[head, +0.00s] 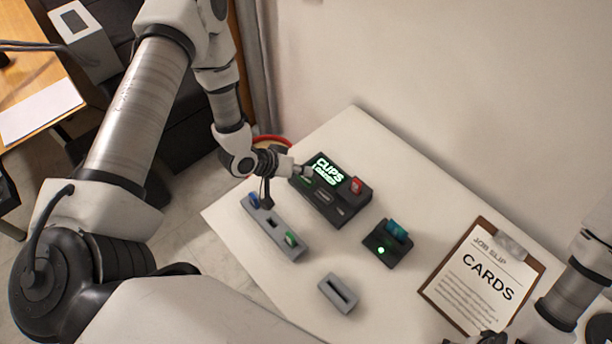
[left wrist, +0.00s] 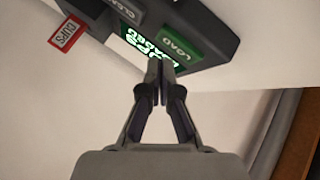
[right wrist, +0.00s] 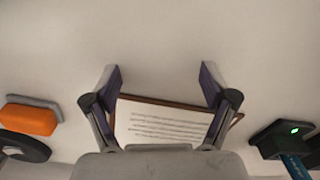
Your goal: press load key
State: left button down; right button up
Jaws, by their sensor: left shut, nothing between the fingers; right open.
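The green LOAD key (left wrist: 181,48) sits beside the screen in the left wrist view, next to a grey key (left wrist: 127,9). My left gripper (left wrist: 161,68) is shut and empty, its tips at the key's near edge; I cannot tell whether they touch it. In the head view the left gripper (head: 305,171) is over the console's left end. My right gripper (right wrist: 162,74) is open and empty, above the clipboard (right wrist: 162,123).
A red tag (head: 356,185) stands in the console. A grey rack (head: 287,247) holds a blue and a green tag. A black box (head: 378,254) with a green light holds a teal card. A grey slotted block (head: 337,294) stands in front. The job slip (head: 482,279) reads CARDS.

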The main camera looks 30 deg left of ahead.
aim_at(303, 179)
pick_arm(q)
notch_tip(303, 179, up, 5)
jog(key=p, duration=0.4)
pick_arm(e)
notch_tip(303, 179, up, 4)
jog(key=shift+f, duration=0.1)
dwell(0.7)
